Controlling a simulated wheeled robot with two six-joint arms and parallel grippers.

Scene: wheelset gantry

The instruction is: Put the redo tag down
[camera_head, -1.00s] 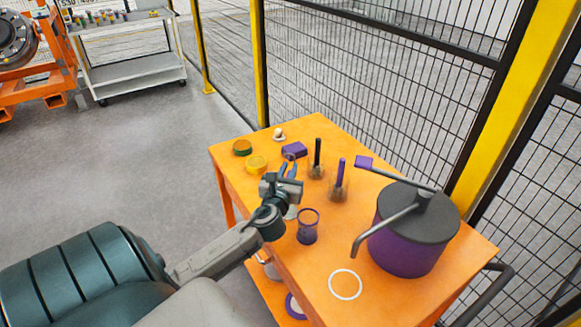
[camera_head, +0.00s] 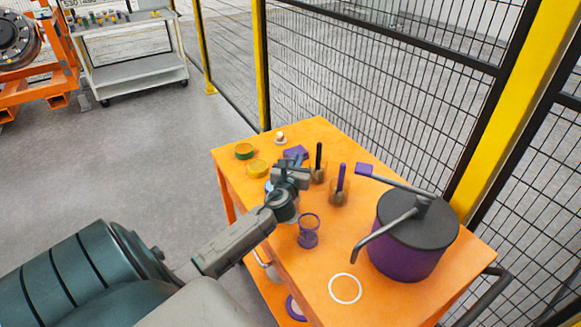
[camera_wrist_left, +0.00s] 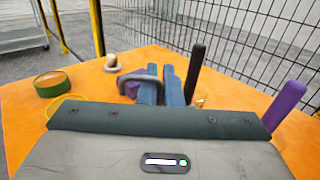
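My left gripper (camera_head: 297,160) is over the far part of the orange table, low beside a purple block (camera_head: 293,152). In the left wrist view its two blue fingers (camera_wrist_left: 162,90) are close together with a narrow gap. A greyish ring (camera_wrist_left: 138,76), which I take to be the redo tag, has its right edge at that gap and appears pinched there. The purple block (camera_wrist_left: 134,88) shows behind and below the ring. I cannot tell whether the ring touches the block or the table. No writing on the tag is readable. My right gripper is not in view.
On the orange table (camera_head: 385,293) stand a black-handled tool (camera_head: 319,156), a purple-handled tool (camera_head: 341,178), a purple cup (camera_head: 308,232) and a large purple pot (camera_head: 408,245). A white ring (camera_head: 345,288) lies nearer; mesh fence stands behind.

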